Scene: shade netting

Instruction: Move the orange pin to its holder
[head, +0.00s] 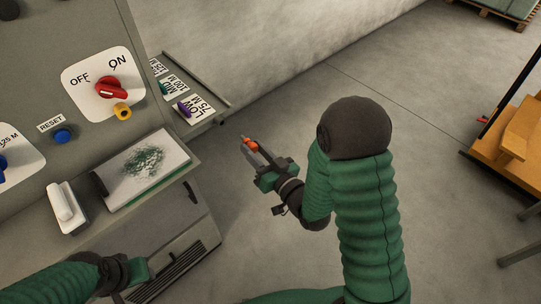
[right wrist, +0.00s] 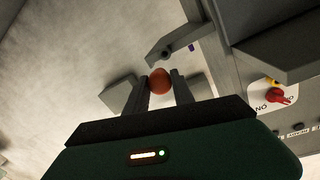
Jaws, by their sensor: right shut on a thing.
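The orange pin (head: 251,145) is held in my right gripper (head: 250,150), to the right of the grey machine and clear of it. In the right wrist view, the pin's round orange end (right wrist: 159,81) shows between the two fingers (right wrist: 158,92); the rest is hidden. A side shelf (head: 205,97) on the machine carries labels LOW 75 M, MID 100 M and a partly hidden third. A purple pin (head: 184,109) is at LOW and a green one (head: 164,88) at MID. I cannot tell which spot is the orange pin's holder. My left gripper (head: 132,272) is low at left; its fingers are unclear.
The machine front has a red OFF/ON knob (head: 110,88), a yellow part (head: 123,111) and a blue RESET button (head: 62,136). An orange-brown cart (head: 512,135) stands far right. The floor between is clear.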

